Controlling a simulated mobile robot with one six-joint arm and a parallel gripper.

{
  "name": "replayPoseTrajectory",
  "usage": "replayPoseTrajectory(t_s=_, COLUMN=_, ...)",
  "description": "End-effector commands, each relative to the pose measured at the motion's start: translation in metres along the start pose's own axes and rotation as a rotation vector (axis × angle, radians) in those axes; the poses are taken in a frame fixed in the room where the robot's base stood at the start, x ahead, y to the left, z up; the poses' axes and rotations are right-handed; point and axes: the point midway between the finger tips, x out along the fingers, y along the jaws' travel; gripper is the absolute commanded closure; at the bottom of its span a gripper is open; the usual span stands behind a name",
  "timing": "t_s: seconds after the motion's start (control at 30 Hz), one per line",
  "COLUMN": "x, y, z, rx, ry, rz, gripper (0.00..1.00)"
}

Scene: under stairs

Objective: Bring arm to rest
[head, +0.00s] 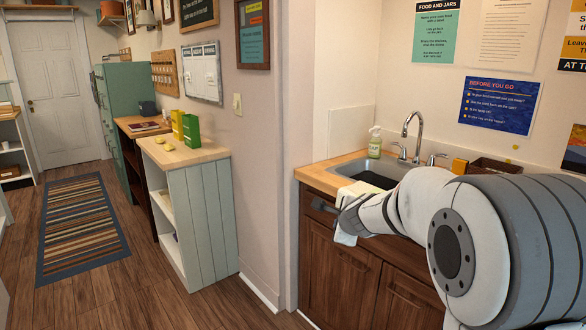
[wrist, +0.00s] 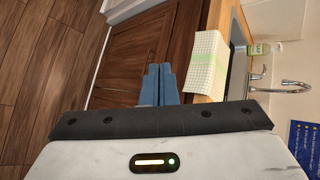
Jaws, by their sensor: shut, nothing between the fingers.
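My gripper (wrist: 160,69) shows in the wrist view with its two blue fingers together and nothing between them. It is in front of the brown cabinet doors (wrist: 138,45), beside a checked towel (wrist: 206,66) that hangs over the counter edge. In the head view my arm reaches in from the right across the front of the sink cabinet (head: 340,275). The white towel (head: 346,238) hangs there near the arm's far end, partly covered by it. I cannot tell whether the gripper touches the towel.
The sink (head: 384,178) has a faucet (head: 412,130) and a soap bottle (head: 375,142) behind it. A brown basket (head: 494,165) stands at the right. A low shelf (head: 207,210) with yellow items stands left. The floor by the striped rug (head: 80,225) is clear.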

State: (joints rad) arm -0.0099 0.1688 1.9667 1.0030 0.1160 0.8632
Motion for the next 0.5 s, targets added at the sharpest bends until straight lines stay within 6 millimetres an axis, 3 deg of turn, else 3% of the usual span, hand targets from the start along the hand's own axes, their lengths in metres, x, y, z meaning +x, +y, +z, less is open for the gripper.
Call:
replayPoseTrajectory(t_s=0.03, x=-0.036, y=0.004, z=0.012, rx=-0.159, ry=-0.039, rz=0.043, gripper=1.0)
replayPoseTrajectory(t_s=0.2, x=-0.127, y=0.058, z=0.023, rx=-0.719, ry=-0.16, rz=0.228, gripper=1.0)
replayPoseTrajectory(t_s=0.4, x=-0.229, y=0.131, z=-0.003, rx=-1.306, ry=-0.289, rz=0.477, gripper=1.0)
replayPoseTrajectory(t_s=0.5, x=-0.266, y=0.158, z=-0.023, rx=-1.515, ry=-0.34, rz=0.59, gripper=1.0)
